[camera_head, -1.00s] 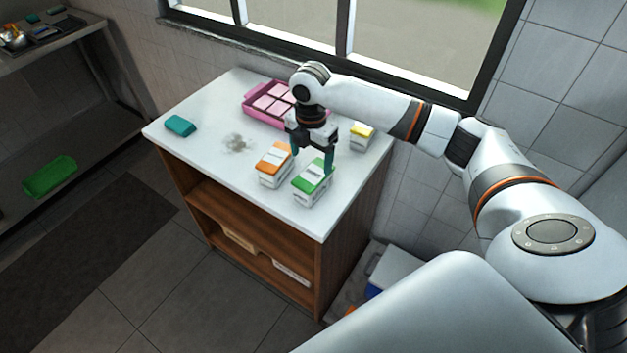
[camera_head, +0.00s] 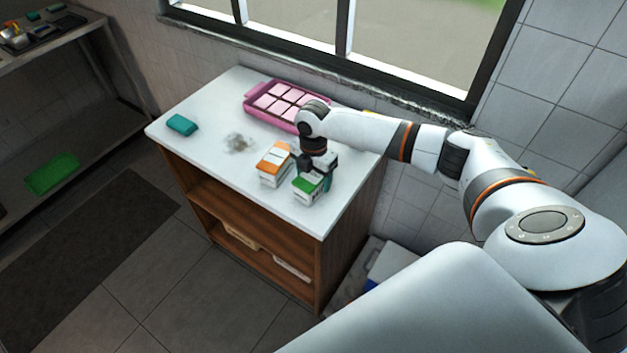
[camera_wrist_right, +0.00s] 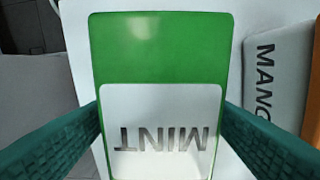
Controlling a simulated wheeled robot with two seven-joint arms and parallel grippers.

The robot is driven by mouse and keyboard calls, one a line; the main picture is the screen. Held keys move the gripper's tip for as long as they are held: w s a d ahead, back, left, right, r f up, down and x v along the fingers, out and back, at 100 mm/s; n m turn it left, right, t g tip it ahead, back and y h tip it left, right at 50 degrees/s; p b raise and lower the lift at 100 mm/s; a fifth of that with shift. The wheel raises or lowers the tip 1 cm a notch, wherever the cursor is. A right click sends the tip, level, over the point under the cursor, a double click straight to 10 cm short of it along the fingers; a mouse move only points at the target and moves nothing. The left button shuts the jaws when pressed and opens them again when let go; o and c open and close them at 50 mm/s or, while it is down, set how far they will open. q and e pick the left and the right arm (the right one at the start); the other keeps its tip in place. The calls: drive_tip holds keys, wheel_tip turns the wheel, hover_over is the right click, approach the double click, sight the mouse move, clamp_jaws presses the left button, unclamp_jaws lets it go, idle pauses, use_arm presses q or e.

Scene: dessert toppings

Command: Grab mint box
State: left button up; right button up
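The mint box (camera_head: 309,196) is white with a green top and stands at the front right of the white table. In the right wrist view the mint box (camera_wrist_right: 160,50) fills the middle, with the word MINT upside down. My right gripper (camera_head: 316,176) is down over it. In the right wrist view the teal fingers of my right gripper (camera_wrist_right: 161,118) lie on either side of the box, close to its edges. They look open; contact is hard to tell. Part of the box is hidden by the gripper. My left gripper is not in view.
An orange-topped mango box (camera_head: 273,166) stands just left of the mint box; it also shows in the right wrist view (camera_wrist_right: 272,70). A pink tray (camera_head: 250,101) with pink blocks, a teal item (camera_head: 182,124) and a grey smudge (camera_head: 237,143) are farther back on the table.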

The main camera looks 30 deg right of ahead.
drive_tip(key=c, duration=1)
